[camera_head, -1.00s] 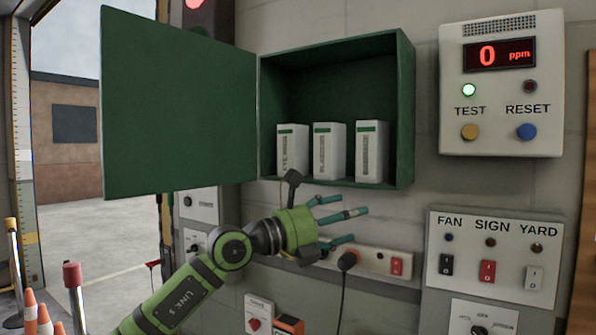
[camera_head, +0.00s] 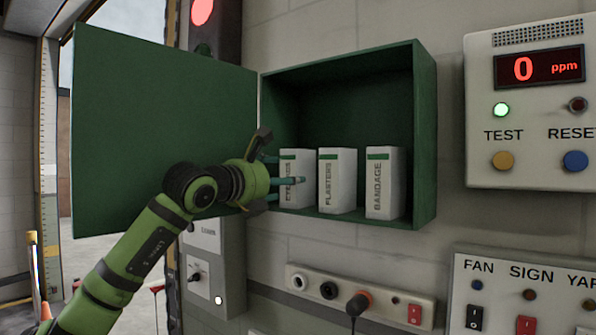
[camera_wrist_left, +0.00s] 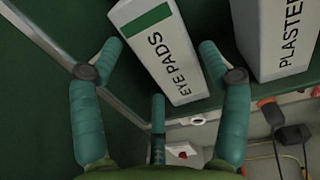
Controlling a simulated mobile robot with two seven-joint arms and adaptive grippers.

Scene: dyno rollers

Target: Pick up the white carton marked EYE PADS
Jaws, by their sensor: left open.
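The white EYE PADS carton (camera_head: 296,193) stands upright at the left end of the three cartons in the open green cabinet. In the wrist view the carton (camera_wrist_left: 165,55), with its green band, lies ahead between the spread fingers. My left gripper (camera_head: 283,180) comes from the left at the cabinet's opening, its teal fingers in front of the carton and partly covering its lettering. The gripper (camera_wrist_left: 158,70) is open and I see no grip on the carton; whether a finger touches it I cannot tell. My right gripper is not in view.
The PLASTERS carton (camera_head: 337,185) stands close to the right, then the BANDAGE carton (camera_head: 384,187). The cabinet (camera_head: 425,140) has its green door (camera_head: 160,110) swung open left, behind my arm. A socket strip (camera_head: 395,300) and a gas panel (camera_head: 540,125) are on the wall.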

